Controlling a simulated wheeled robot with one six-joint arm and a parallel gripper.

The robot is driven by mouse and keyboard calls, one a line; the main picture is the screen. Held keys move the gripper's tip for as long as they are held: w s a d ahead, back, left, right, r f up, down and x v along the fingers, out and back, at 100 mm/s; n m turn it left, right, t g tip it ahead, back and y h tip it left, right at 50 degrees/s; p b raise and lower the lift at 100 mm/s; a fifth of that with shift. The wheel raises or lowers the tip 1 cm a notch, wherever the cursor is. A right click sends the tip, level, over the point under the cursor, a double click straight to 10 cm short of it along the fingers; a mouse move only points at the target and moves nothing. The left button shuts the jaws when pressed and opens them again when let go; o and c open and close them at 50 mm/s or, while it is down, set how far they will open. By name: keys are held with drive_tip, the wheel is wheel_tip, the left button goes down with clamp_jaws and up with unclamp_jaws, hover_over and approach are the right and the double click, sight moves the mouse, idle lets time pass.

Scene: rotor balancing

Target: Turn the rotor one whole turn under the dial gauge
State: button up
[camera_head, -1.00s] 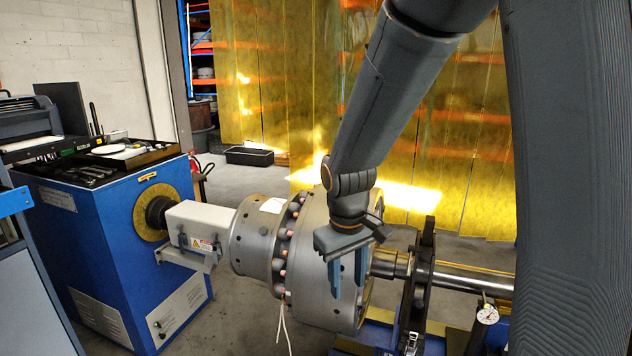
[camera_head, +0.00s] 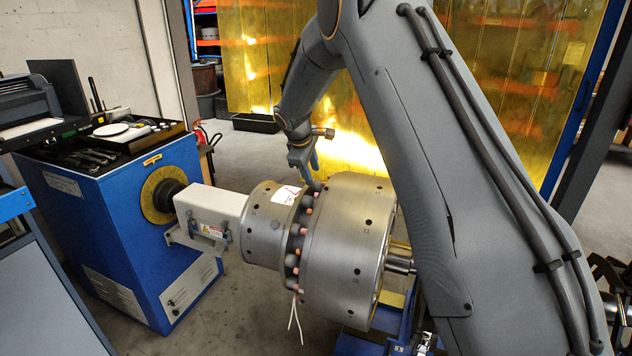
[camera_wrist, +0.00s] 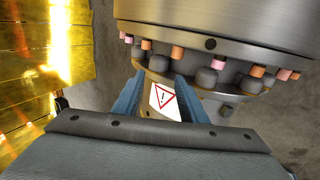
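The rotor (camera_head: 345,250) is a large grey steel drum with a ring of dark knobs and orange-pink tips, lying level. It also shows at the top of the wrist view (camera_wrist: 225,25). A white label (camera_head: 285,194) with a red warning triangle is on its smaller drum, and in the wrist view the label (camera_wrist: 163,97) shows between my fingers. My gripper (camera_head: 312,168) is behind and above the knob ring, fingers pointing down. In the wrist view my gripper (camera_wrist: 160,78) is open with nothing between its fingertips; contact with the rotor cannot be told. The dial gauge is hidden.
A blue drive cabinet (camera_head: 110,225) with a yellow-ringed spindle (camera_head: 160,195) joins the rotor through a pale coupling box (camera_head: 210,210). White cords (camera_head: 296,320) hang below the rotor. My arm covers the right side. Yellow strip curtains (camera_head: 360,110) hang behind; floor shows at left.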

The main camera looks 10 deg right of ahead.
sight(318, 183)
drive_tip(key=p+x, duration=0.1)
drive_tip(key=x, duration=0.1)
drive_tip(key=d+x, duration=0.1)
drive_tip(key=x, duration=0.2)
drive_tip(key=shift+d+f+p, duration=0.1)
drive_tip(key=shift+f+p, duration=0.1)
drive_tip(key=shift+p, duration=0.15)
drive_tip(key=shift+w+d+f, duration=0.1)
drive_tip(key=shift+w+f, duration=0.2)
drive_tip(key=shift+f, duration=0.35)
clamp_jaws()
